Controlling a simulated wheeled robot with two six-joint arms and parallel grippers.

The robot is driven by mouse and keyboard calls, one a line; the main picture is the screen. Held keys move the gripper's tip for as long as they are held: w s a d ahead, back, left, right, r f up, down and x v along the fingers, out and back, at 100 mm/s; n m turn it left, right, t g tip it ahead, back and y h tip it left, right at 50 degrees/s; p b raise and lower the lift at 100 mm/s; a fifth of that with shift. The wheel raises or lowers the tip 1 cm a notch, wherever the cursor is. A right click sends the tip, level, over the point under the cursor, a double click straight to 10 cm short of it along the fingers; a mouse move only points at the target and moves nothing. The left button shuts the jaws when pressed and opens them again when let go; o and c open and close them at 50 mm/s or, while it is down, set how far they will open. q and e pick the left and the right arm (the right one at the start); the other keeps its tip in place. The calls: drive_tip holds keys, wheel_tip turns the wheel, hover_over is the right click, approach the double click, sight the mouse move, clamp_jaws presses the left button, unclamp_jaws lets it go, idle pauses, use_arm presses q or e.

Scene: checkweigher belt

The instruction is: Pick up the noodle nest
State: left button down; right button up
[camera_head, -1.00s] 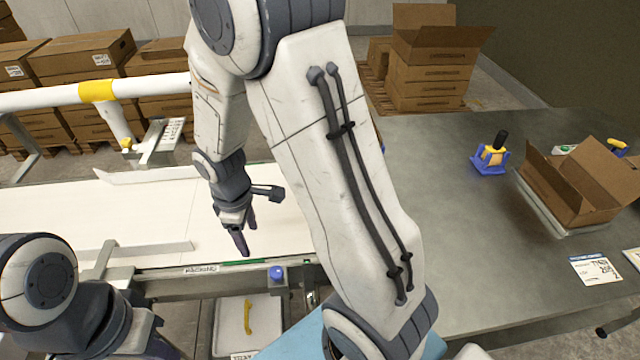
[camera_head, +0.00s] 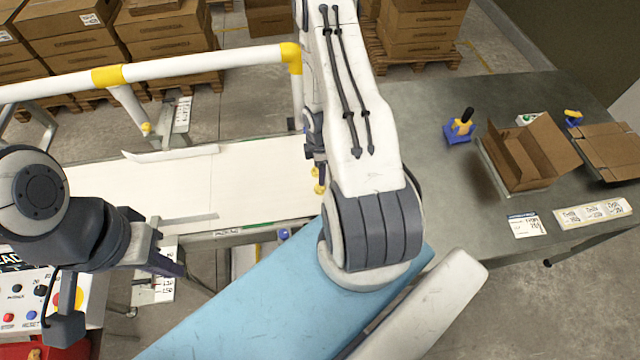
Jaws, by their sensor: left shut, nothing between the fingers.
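I cannot make out a noodle nest for certain. Two small yellow pieces (camera_head: 318,188) show at the belt's right end, beside my right arm; I cannot tell what they are. My left gripper (camera_head: 168,263) is shut and empty, in front of the near edge of the white belt (camera_head: 110,183). My right arm reaches up across the middle of the view. Its gripper (camera_head: 316,152) is mostly hidden behind the forearm, near the belt's right end, and its fingers cannot be read.
A white and yellow guard rail (camera_head: 200,64) runs behind the belt. The grey table (camera_head: 430,190) at right holds an open carton (camera_head: 535,155), a blue and yellow device (camera_head: 460,128), flat cardboard (camera_head: 608,150) and labels (camera_head: 590,212). A button panel (camera_head: 30,300) stands at lower left.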

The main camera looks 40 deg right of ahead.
wheel_tip(320, 180, down, 10)
drive_tip(key=b, duration=0.8)
drive_tip(key=shift+d+f+b, duration=0.1)
drive_tip(key=shift+b, duration=0.25)
drive_tip(key=c, duration=1.1)
